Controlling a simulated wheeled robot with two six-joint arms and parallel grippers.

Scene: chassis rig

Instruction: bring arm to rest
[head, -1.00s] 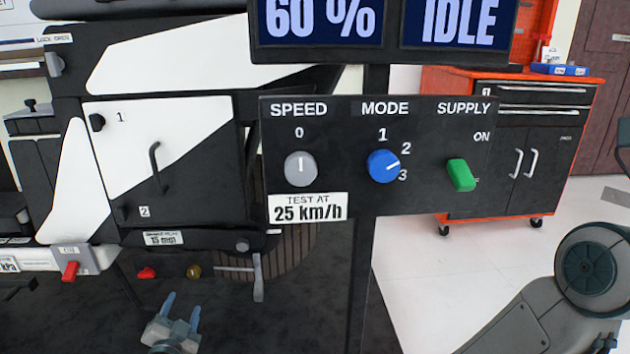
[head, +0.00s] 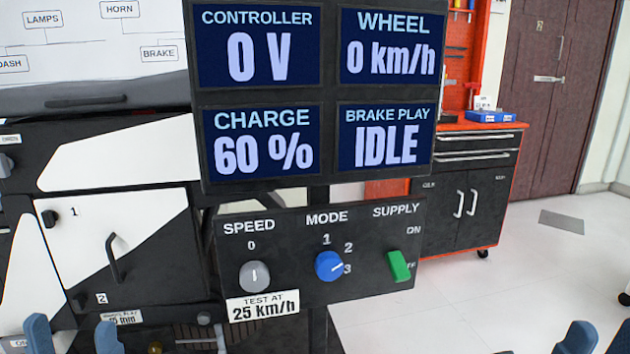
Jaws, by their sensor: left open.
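My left gripper (head: 73,335) shows at the bottom left of the head view as two blue fingertips set well apart. It is open, with nothing seen between the fingers. Its tips are in front of the lower part of the black and white chassis panel. At the bottom right corner, blue fingertips of my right gripper (head: 598,338) show, cut by the picture's edge. Both arms are mostly out of view.
A black control panel (head: 350,284) carries a grey speed knob (head: 254,276) at 0, a blue mode knob (head: 329,266) and a green supply switch (head: 398,266). A display (head: 318,92) stands above it. An orange and black cabinet (head: 468,185) stands behind; open floor lies right.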

